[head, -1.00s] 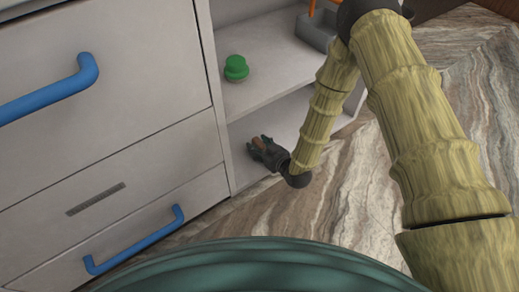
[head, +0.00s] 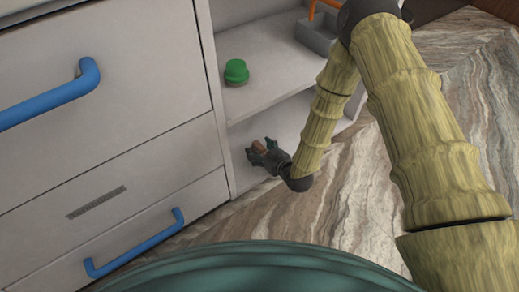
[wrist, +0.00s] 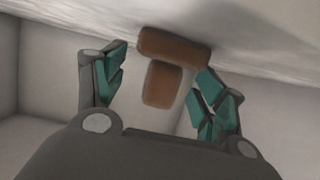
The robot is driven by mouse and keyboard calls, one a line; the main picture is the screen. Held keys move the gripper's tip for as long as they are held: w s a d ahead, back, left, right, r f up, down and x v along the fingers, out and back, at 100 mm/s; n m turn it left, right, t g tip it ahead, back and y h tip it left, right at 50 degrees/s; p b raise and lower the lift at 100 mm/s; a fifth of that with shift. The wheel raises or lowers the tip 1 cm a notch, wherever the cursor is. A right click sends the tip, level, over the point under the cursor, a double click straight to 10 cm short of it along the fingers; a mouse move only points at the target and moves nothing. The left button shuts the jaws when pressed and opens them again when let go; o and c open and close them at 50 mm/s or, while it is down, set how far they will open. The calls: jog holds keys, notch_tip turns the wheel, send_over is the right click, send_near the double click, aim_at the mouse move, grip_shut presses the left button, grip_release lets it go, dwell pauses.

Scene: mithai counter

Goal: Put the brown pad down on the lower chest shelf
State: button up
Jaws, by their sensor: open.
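The brown pad (wrist: 174,46) shows in the wrist view as a wide bar with a narrower block below it. It lies between and just beyond the fingers of my gripper (wrist: 160,80), which is open with gaps beside the narrower block. In the head view, my gripper (head: 261,150) is inside the lower chest shelf (head: 285,118), with a small part of the brown pad (head: 260,146) between its fingers. The pad appears to be at the shelf surface in the wrist view; its exact contact is hard to tell.
A green knobbed item (head: 236,72) stands on the upper shelf (head: 265,60). A grey tray (head: 316,36) with something orange is farther back there. Drawers with blue handles (head: 135,245) are at the left. The shelf's side walls are close around my gripper.

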jog(key=p+v, duration=0.6)
jog(key=v, duration=0.5)
jog(key=s+d+f+m+g+h, duration=0.2)
jog(key=s+d+f+g, duration=0.15)
jog(key=s, duration=0.25)
jog(key=s+d+f+m+g+h, duration=0.1)
jog(key=s+d+f+g+h, duration=0.15)
jog(key=s+d, duration=0.3)
jog(key=s+d+m+g+h, duration=0.2)
jog(key=s+d, duration=0.2)
jog(key=s, duration=0.5)
jog(key=s+d+m+g+h, duration=0.1)
jog(key=s+d+m+g, duration=0.1)
jog(key=s, duration=0.8)
jog(key=shift+d+m+g+h, duration=0.35)
jog(key=shift+d+g, duration=0.35)
jog(key=shift+d, duration=0.3)
